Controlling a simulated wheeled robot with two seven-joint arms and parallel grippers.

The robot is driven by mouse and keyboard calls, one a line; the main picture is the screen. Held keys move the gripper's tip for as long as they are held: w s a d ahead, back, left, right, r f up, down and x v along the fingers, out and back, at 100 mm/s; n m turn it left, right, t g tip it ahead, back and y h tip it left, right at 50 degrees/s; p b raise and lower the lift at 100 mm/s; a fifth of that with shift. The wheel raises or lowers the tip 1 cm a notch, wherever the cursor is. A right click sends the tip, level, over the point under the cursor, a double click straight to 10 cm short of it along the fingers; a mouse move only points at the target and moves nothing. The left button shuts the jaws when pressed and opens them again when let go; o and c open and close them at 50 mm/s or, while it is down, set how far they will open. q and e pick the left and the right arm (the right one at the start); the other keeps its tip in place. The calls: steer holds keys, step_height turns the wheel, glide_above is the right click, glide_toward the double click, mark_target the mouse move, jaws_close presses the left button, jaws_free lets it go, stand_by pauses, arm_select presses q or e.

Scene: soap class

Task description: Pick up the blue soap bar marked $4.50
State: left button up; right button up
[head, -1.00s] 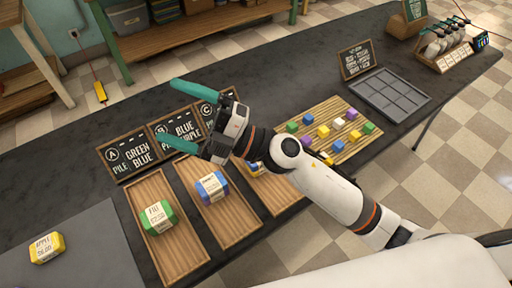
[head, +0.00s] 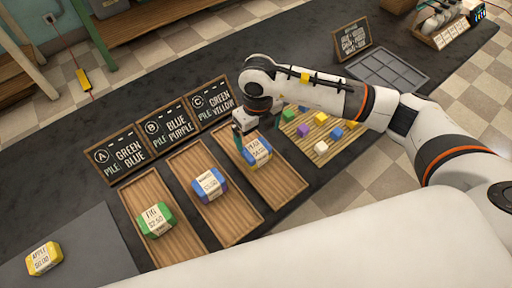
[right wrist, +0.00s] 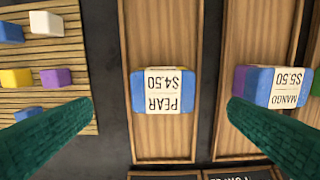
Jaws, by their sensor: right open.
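The blue soap bar with a white label reading PEAR $4.50 (right wrist: 182,105) lies in the wooden tray under sign C; it also shows in the head view (head: 257,151). My right gripper (head: 257,130) is open above this tray, pointing down. In the right wrist view its two green fingers (right wrist: 162,108) are spread wide, one on each side of the bar and apart from it. Part of the bar is hidden by the gripper in the head view. My left gripper is not in view.
A blue and purple MANGO $5.50 bar (right wrist: 270,87) lies in the neighbouring tray, close to one finger. A green FIG bar (head: 155,220) lies in tray A. A yellow APPLE bar (head: 44,258) sits on a grey mat. A slatted board with small coloured cubes (head: 312,163) stands to the right.

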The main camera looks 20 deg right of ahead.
mark_target(256, 148)
steer(key=shift+f, duration=0.9)
steer(key=shift+a+f+p, duration=0.2)
steer(key=shift+f+p, duration=0.55)
steer(key=shift+f, duration=1.95)
steer(key=shift+w, duration=0.1)
steer(key=c, duration=1.1)
steer(key=shift+r, duration=0.1)
